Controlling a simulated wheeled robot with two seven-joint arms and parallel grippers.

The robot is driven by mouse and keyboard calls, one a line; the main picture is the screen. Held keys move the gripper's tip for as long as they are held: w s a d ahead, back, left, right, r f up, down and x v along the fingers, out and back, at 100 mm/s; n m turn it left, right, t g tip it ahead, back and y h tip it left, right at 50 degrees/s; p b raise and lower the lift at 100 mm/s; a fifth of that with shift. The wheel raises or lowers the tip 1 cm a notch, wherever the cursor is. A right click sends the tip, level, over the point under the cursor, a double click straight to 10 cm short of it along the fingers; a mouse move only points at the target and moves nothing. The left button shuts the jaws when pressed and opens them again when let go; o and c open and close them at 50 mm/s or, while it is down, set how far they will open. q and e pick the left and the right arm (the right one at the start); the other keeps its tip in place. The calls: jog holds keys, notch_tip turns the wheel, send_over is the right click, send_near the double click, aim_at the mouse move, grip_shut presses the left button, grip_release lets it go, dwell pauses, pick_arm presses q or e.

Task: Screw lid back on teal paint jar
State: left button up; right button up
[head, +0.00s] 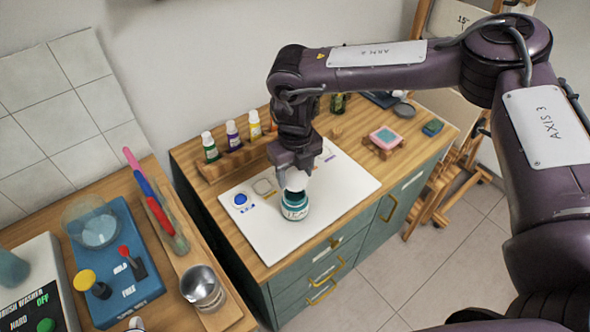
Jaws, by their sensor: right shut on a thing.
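The teal paint jar (295,208) stands upright on the white board, with a pale label that reads in part "TEA". Its upper part looks dark. My right gripper (296,178) points down directly above the jar and is shut on a small white thing (297,181), which looks like the lid. The white thing is right over the jar mouth; I cannot tell whether they touch. The fingertips are small and partly hidden. My left gripper is not in view.
A pink-topped block (385,138) and a grey disc (403,110) lie to the right. A brush washer (115,260) and metal cup (203,288) are at left.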

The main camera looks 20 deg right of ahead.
jog(key=shift+f+b, duration=1.25)
jog(key=shift+f, duration=0.9)
jog(key=shift+f+b, duration=0.35)
jog(key=shift+f, duration=0.45)
dwell(1.1)
jog(key=o, duration=1.3)
jog(key=shift+o, duration=0.2)
jog(key=shift+r, duration=0.15)
